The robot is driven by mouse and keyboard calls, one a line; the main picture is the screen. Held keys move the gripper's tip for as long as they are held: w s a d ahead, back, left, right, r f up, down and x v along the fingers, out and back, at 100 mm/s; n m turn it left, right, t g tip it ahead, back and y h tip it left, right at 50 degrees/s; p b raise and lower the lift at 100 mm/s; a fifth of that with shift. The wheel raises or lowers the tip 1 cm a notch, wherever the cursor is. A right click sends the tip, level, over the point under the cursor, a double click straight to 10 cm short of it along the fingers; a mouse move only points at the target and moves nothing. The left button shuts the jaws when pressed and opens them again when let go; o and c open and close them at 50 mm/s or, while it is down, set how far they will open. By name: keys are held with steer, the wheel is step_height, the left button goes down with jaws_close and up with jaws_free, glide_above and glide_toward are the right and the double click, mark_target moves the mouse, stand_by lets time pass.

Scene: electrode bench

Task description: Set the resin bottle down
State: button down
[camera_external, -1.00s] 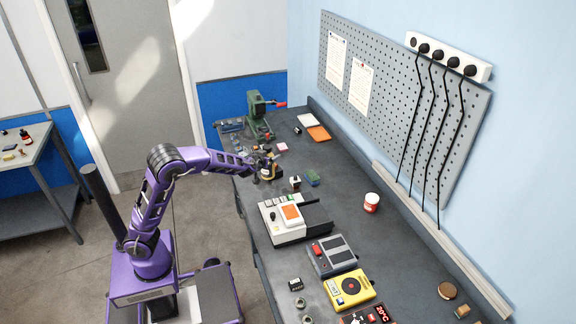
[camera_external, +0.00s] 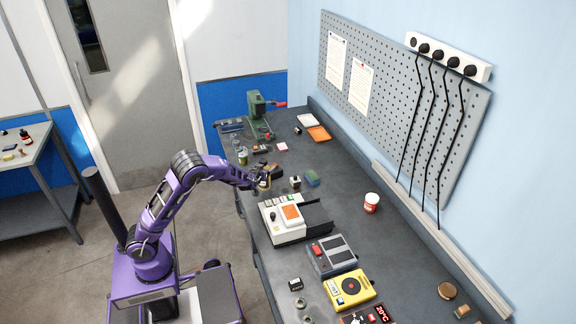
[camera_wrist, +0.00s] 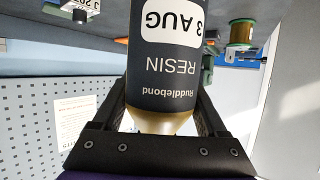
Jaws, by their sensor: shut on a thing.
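The resin bottle (camera_wrist: 165,65) fills the middle of the wrist view, with a dark label reading "Ruddlebond RESIN" and "3 AUG" and amber glass at its shoulder. It appears upside down in that view. My gripper (camera_external: 263,180) is shut on it, with one black finger on each side. In the external view the bottle is small and partly hidden by the fingers, over the left edge area of the grey bench (camera_external: 345,240). I cannot tell whether its base touches the bench.
A white device with an orange pad (camera_external: 290,213) is in front. Bench space toward the red-white tub (camera_external: 371,203) is clear.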

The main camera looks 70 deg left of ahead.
steer(key=shift+f+b, duration=0.45)
steer(key=shift+f, duration=1.95)
steer(key=shift+f, duration=0.2)
jaws_free()
steer(key=shift+r, duration=0.25)
steer(key=p+v, duration=0.1)
steer(key=v, duration=1.1)
steer(key=shift+f+p, duration=0.25)
steer(key=shift+p, duration=0.15)
steer(key=shift+s, duration=0.1)
